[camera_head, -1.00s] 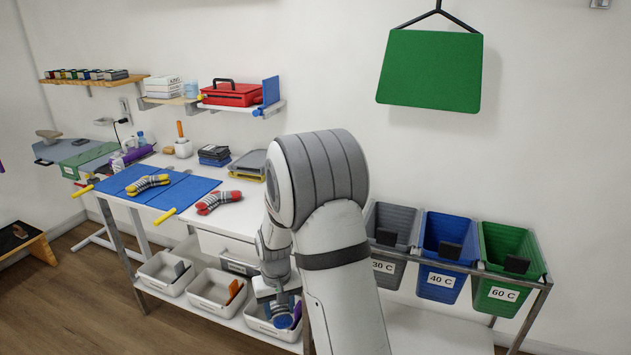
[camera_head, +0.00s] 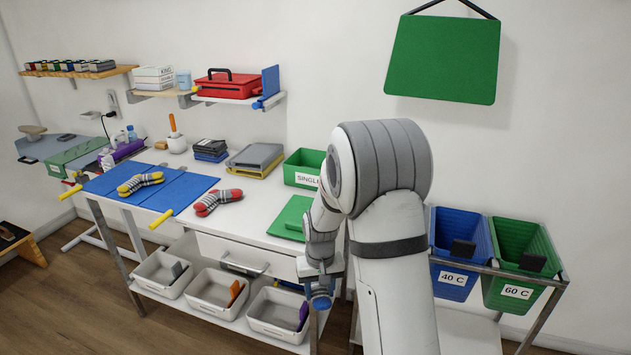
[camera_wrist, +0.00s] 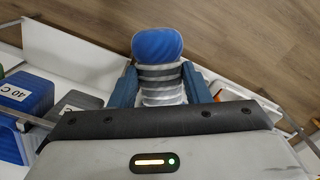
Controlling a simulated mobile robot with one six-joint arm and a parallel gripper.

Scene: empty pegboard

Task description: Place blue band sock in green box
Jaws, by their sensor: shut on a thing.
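The blue band sock (camera_wrist: 158,50), with a blue end and grey and white stripes, is held between the fingers of my gripper (camera_wrist: 162,88) in the wrist view. In the head view my gripper (camera_head: 320,290) is low beside the table's front, right of the white bins, and the sock shows only as a small blue patch. A green box (camera_head: 303,168) labelled SINGLE stands at the back of the white table, partly hidden by my arm. A green bin (camera_head: 515,292) labelled 60 C hangs in the rack at right.
A blue bin (camera_head: 453,280) labelled 40 C hangs beside the 60 C bin. A yellow-grey sock (camera_head: 140,184) and a red-grey sock (camera_head: 217,202) lie on the table. A green board (camera_head: 290,218) lies before the SINGLE box. White bins (camera_head: 275,325) stand on the lower shelf.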

